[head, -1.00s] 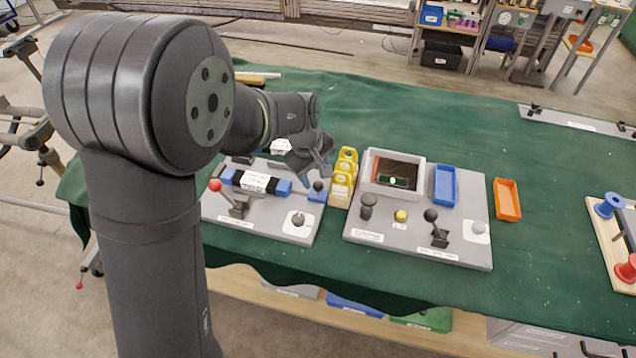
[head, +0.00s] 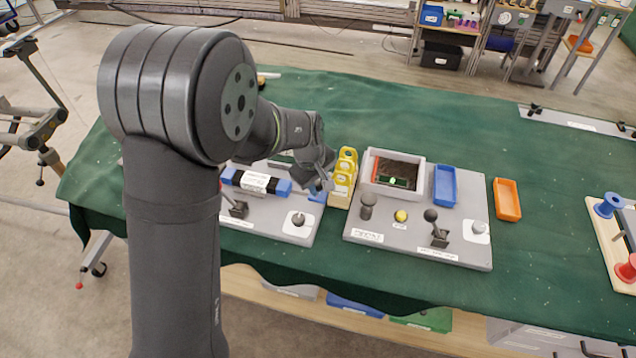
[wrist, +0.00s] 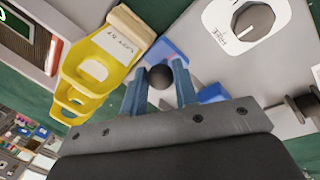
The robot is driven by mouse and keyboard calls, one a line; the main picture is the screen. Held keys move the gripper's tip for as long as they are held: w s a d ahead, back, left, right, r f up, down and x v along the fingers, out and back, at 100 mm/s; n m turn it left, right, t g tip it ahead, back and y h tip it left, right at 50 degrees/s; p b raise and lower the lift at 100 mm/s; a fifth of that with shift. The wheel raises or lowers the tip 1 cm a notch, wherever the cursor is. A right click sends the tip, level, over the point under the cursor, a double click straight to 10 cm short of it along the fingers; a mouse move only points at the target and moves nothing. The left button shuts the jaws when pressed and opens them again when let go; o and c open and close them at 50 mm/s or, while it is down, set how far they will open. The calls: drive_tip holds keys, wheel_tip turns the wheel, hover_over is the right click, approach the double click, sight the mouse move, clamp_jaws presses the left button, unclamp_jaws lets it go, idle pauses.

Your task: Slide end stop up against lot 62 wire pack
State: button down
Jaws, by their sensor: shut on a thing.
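The end stop (wrist: 170,52) is a blue block with a round black knob (wrist: 160,76) on top. In the head view it (head: 317,196) sits at the right end of the left grey panel, partly hidden by my gripper. My gripper (wrist: 160,86) is shut on the knob, one blue finger on each side. The wire pack (head: 256,182) is a black roll with a white label and blue ends, left of the end stop in the head view. A short gap seems to lie between them. The label's lot number is too small to read.
Yellow bins (head: 343,178) stand close to the right of the end stop. A dial (head: 298,219) sits on the panel in front, and a black lever (head: 236,207) further left. The second grey panel (head: 400,240) lies further right.

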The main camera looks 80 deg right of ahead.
drive_tip(key=shift+w, duration=1.6)
drive_tip(key=c, duration=1.1)
unclamp_jaws()
drive_tip(key=shift+c, duration=0.2)
drive_tip(key=shift+r, duration=0.1)
wheel_tip(320, 180, up, 17)
drive_tip(key=w+a, duration=0.1)
drive_tip(key=a, duration=0.1)
drive_tip(key=shift+w+a, duration=0.35)
drive_tip(key=shift+a, duration=0.05)
